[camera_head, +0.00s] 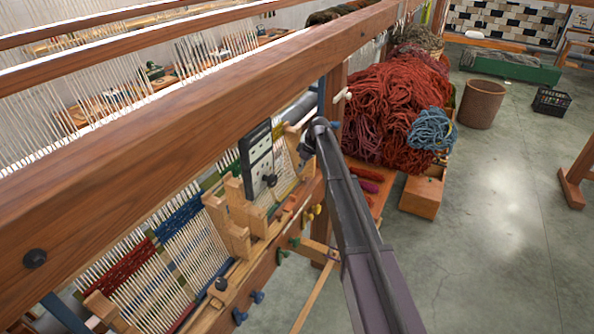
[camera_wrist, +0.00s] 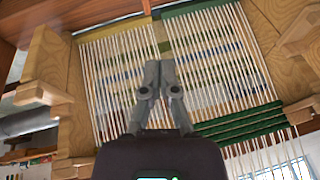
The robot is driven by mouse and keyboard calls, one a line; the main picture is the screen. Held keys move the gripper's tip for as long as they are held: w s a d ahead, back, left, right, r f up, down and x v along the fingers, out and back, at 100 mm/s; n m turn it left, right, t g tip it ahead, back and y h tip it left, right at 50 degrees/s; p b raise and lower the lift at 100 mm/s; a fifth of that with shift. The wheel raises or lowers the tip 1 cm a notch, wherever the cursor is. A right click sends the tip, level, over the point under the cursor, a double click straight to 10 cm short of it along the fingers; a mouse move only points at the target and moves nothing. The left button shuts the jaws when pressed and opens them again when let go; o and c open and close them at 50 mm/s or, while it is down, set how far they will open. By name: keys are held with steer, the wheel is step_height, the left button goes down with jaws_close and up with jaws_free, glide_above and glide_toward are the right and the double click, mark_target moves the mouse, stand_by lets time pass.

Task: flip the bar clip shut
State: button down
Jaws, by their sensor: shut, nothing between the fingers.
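My gripper (camera_wrist: 158,66) is shut and empty in the wrist view, its two grey fingertips together in front of pale stretched warp threads (camera_wrist: 205,55). In the head view my arm reaches up to the loom, and my fingers cannot be made out there. Pale wooden clip-like blocks (camera_head: 236,218) stand on the loom's lower bar in the head view. In the wrist view a wooden block (camera_wrist: 46,92) is at the left and another (camera_wrist: 300,34) at the upper right, both apart from my fingers. I cannot tell which piece is the bar clip or whether it is open.
A thick wooden loom beam (camera_head: 190,110) crosses above the weaving. A dark panel (camera_head: 257,160) stands against the threads. A large heap of red wool (camera_head: 385,110) with a blue skein (camera_head: 431,130) lies beyond my arm. The concrete floor (camera_head: 490,230) at right is mostly clear.

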steer(key=shift+w+d+r+p, duration=0.25)
steer(key=shift+d+r+p, duration=0.25)
steer(key=shift+r, duration=0.25)
steer(key=s+d+f+m+h+b, duration=0.1)
steer(key=s+d+f+m, duration=0.1)
steer(key=s, duration=1.1)
steer(key=s+d+f+m+h+b, duration=0.1)
steer(key=s+d+m, duration=0.4)
steer(key=s, duration=0.8)
steer(key=s+d+f+m+h+b, duration=0.2)
steer(key=s+d, duration=0.5)
steer(key=s, duration=0.6)
steer(key=shift+s+f+m+b, duration=0.15)
steer(key=shift+f+m+b, duration=0.3)
steer(key=shift+m, duration=0.55)
